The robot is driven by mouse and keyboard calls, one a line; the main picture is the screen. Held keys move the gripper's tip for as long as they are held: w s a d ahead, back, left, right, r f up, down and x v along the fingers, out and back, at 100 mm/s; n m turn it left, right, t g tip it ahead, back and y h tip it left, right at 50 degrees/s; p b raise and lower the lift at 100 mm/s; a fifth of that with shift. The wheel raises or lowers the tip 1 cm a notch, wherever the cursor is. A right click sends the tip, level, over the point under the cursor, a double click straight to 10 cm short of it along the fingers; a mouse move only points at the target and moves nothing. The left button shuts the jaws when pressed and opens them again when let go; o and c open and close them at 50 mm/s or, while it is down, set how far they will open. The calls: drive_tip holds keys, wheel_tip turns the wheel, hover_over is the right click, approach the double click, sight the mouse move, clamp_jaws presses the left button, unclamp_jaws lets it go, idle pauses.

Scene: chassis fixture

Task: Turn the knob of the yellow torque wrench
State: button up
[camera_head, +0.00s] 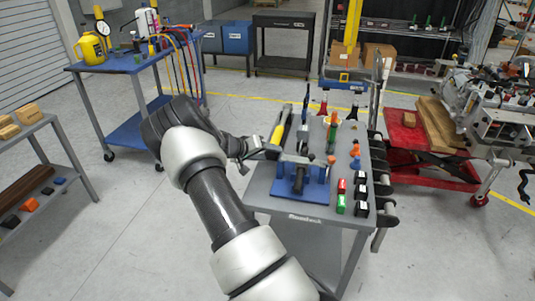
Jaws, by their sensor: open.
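The yellow torque wrench (278,132) lies at the left side of the grey cart top, a long tool with a yellow section. Its knob is too small to make out. My gripper (262,148) is at the cart's left edge, close to the near end of the yellow section. The gripper is open and small in view. I cannot tell whether it touches the wrench, and the near end of the wrench is partly hidden by the gripper and the tool stand.
A blue-based tool stand (311,191) is right of my gripper on the grey cart (285,206). Red, green and black small items (341,196) stand at the cart's front right. A blue cart (128,63) is at the back left. Open floor lies at left.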

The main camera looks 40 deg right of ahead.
drive_tip(key=shift+c, duration=0.3)
drive_tip(key=c, duration=1)
drive_tip(key=shift+f+b, duration=0.15)
drive_tip(key=shift+b, duration=0.2)
drive_tip(key=shift+f+n+g+h+b, duration=0.2)
drive_tip(key=shift+n+g+h+b, duration=0.15)
drive_tip(key=shift+b, duration=0.4)
drive_tip(key=b, duration=0.1)
drive_tip(key=n+g+h+b, duration=0.1)
drive_tip(key=b, duration=0.1)
drive_tip(key=shift+w+a+f+b, duration=0.15)
drive_tip(key=shift+f+b, duration=0.1)
drive_tip(key=shift+b, duration=0.05)
drive_tip(key=n+g+h+b, duration=0.1)
drive_tip(key=n+h+b, duration=0.1)
drive_tip(key=b, duration=0.3)
drive_tip(key=shift+f+h, duration=0.1)
drive_tip(key=shift+h, duration=0.45)
drive_tip(key=shift+n+h+b, duration=1)
drive_tip(key=shift+n+b, duration=0.05)
drive_tip(key=shift+b, duration=0.2)
drive_tip(key=shift+r, duration=0.2)
